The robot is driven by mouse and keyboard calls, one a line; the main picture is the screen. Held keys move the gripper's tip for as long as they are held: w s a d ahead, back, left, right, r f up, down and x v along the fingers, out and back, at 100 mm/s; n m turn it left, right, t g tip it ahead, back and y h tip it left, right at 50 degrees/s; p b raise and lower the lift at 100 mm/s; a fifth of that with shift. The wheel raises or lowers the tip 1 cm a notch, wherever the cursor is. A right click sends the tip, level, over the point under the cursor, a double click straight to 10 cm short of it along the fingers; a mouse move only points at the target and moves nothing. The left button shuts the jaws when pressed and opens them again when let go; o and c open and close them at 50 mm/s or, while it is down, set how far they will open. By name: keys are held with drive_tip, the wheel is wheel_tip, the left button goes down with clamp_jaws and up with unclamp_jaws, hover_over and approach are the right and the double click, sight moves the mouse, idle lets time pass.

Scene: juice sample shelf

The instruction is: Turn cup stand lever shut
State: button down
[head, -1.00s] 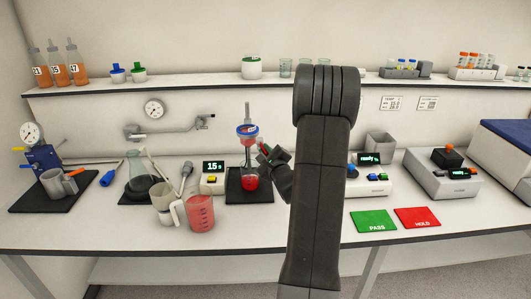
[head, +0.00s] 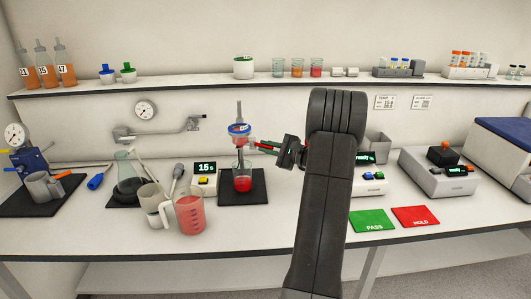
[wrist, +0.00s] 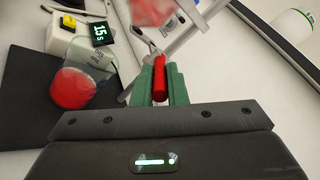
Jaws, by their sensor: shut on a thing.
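The cup stand (head: 239,112) stands on a black mat, with a blue-rimmed cup (head: 239,129) holding red juice near its upper part. A glass beaker (head: 243,180) with red juice stands below the cup; it also shows at the left in the wrist view (wrist: 73,88). My gripper (head: 266,147) is just right of the stand, below the cup rim. Its green fingers are shut on the red lever (wrist: 160,76), which sticks out between them in the wrist view. The lever points roughly sideways to the right in the head view. Its joint with the stand is hard to make out.
A timer (head: 204,175) reading 15 s stands left of the mat. A jug of red juice (head: 189,215) and a pale cup (head: 154,206) stand front left. Green PASS (head: 373,221) and red HOLD (head: 416,217) pads lie right. A shelf (head: 200,86) runs above.

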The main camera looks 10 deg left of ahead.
drive_tip(key=shift+w+d+n+g+y, duration=0.1)
drive_tip(key=shift+w+n+g, duration=0.2)
drive_tip(key=shift+n+g, duration=0.45)
drive_tip(key=shift+w+a+n+g+y, duration=0.1)
drive_tip(key=shift+w+n+g, duration=0.25)
drive_tip(key=shift+g, duration=0.7)
drive_tip(key=shift+w+d+n+g+y, duration=0.1)
drive_tip(key=shift+w+n+g, duration=0.1)
drive_tip(key=shift+n+g, duration=0.55)
drive_tip(key=shift+g, duration=0.25)
drive_tip(key=c, duration=1.5)
unclamp_jaws()
drive_tip(key=shift+o, duration=0.2)
drive_tip(key=d+b, duration=0.2)
drive_tip(key=d, duration=1.1)
drive_tip(key=shift+w+d, duration=0.25)
drive_tip(key=shift+d, duration=0.15)
